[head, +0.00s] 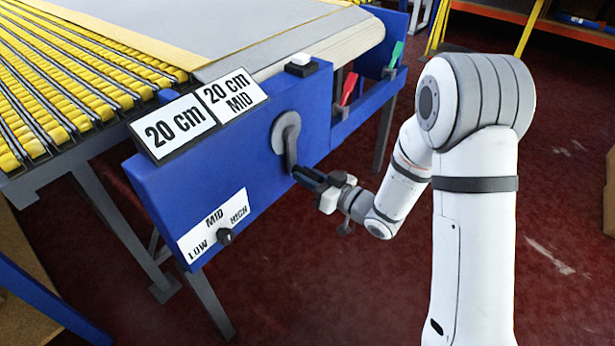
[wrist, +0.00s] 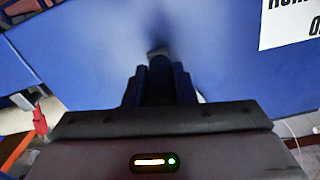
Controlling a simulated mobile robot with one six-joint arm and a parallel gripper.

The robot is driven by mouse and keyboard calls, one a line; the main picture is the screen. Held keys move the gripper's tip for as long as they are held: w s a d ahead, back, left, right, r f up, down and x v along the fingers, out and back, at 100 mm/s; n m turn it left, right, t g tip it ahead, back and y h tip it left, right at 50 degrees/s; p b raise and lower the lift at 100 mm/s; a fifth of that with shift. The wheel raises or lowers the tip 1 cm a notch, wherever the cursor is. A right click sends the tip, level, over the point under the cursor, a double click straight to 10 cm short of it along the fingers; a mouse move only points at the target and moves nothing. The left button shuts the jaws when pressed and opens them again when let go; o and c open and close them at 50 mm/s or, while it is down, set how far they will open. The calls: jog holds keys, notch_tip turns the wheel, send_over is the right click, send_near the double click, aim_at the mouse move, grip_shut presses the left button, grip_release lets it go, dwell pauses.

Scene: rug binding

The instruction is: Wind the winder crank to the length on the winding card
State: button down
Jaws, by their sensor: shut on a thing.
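The winder crank (head: 286,132) is a grey disc with an arm on the blue panel. Its arm hangs down, slightly right, to the handle. My gripper (head: 304,178) is shut on the crank's handle, which the jaws mostly hide. In the wrist view my gripper (wrist: 160,72) points at the blue panel, with a small grey piece at the dark jaws' tips. Two signs stand on the machine's top edge: one reads "20 cm" (head: 173,126), the other "20 cm MID" (head: 232,95). No label tells which is the winding card.
Below left is a LOW/MID/HIGH plate (head: 214,225) with a black knob (head: 226,237). A white button (head: 300,59) sits on top. A red lever (head: 348,89) and a green lever (head: 395,55) stand to the right. Yellow rollers (head: 70,85) lie left. Red floor is open in front.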

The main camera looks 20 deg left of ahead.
jog(key=shift+s+a, duration=0.25)
jog(key=shift+s, duration=0.3)
jog(key=c, duration=1.2)
grip_release()
jog(key=shift+d, duration=0.1)
jog(key=shift+d, duration=0.1)
jog(key=p+v, duration=0.1)
jog(key=v, duration=0.6)
jog(key=shift+d+p, duration=0.3)
jog(key=shift+p, duration=0.1)
